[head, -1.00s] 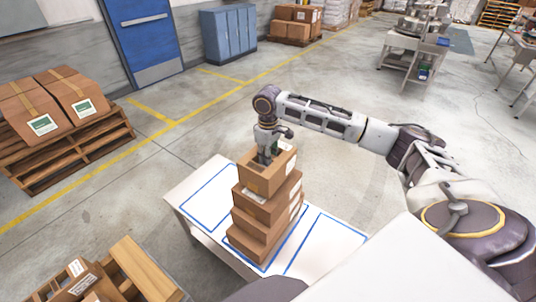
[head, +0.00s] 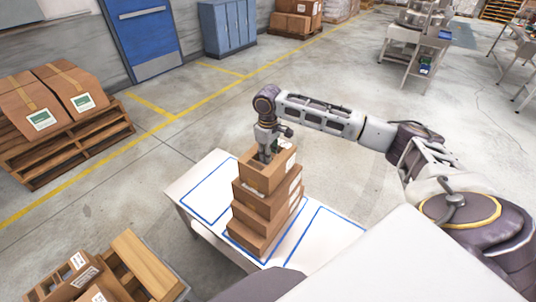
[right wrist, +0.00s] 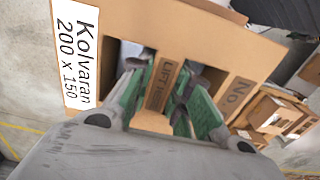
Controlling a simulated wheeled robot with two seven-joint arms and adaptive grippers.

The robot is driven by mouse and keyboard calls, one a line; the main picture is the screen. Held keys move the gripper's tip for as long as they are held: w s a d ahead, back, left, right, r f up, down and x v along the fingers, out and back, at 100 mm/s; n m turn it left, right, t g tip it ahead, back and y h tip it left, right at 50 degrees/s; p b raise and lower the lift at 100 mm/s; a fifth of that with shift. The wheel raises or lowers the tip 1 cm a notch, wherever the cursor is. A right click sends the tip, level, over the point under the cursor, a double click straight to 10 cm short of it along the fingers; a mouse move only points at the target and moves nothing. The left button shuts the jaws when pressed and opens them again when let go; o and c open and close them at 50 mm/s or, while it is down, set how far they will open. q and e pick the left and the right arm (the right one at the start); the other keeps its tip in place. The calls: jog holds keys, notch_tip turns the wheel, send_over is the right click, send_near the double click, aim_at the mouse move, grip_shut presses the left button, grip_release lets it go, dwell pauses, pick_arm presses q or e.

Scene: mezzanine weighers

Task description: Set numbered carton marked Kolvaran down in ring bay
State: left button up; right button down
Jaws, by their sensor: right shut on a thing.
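The carton marked Kolvaran (head: 259,177) is the top one of a stack of brown cartons (head: 252,225) in the head view. In the right wrist view its white label reads "Kolvaran 200 x 150" (right wrist: 77,55). My right gripper (head: 266,156) points down at its top. In the right wrist view the green fingers are shut on the carton's strip. I cannot tell if the carton rests on the stack or is just lifted. The stack stands on a white table (head: 185,187) with blue-outlined bays, between two empty ones. I cannot make out a ring mark. My left gripper is not in view.
A pallet (head: 75,145) with two cartons stands at the left. A wooden container (head: 150,265) with small cartons is at the lower left, near the table. Blue cabinets (head: 228,30) stand behind. The left bay (head: 215,190) and right bay (head: 325,240) are clear.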

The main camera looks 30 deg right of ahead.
jog(key=shift+f, duration=0.15)
dwell(0.3)
jog(key=c, duration=1.2)
grip_release()
jog(key=shift+c, duration=0.2)
notch_tip(320, 180, up, 12)
jog(key=shift+f, duration=0.1)
